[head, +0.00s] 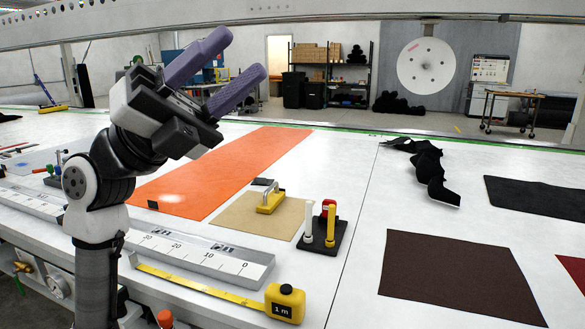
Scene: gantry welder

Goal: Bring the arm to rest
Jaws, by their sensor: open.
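My gripper (229,72) is at the upper left of the head view, raised well above the white table (345,165). Its two purple fingers point up and to the right, with a gap between them. Nothing is held between them. My arm is bent and rises from the lower left, in front of the table's near edge. It hides part of the table and of the orange sheet.
An orange sheet (235,165), a tan sheet (240,218) with a yellow-handled tool (270,198), a black stand (322,238), a long ruler (205,258) and a yellow tape measure (285,302) lie on the table. Dark sheets (455,270) lie at right. A beam spans the top.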

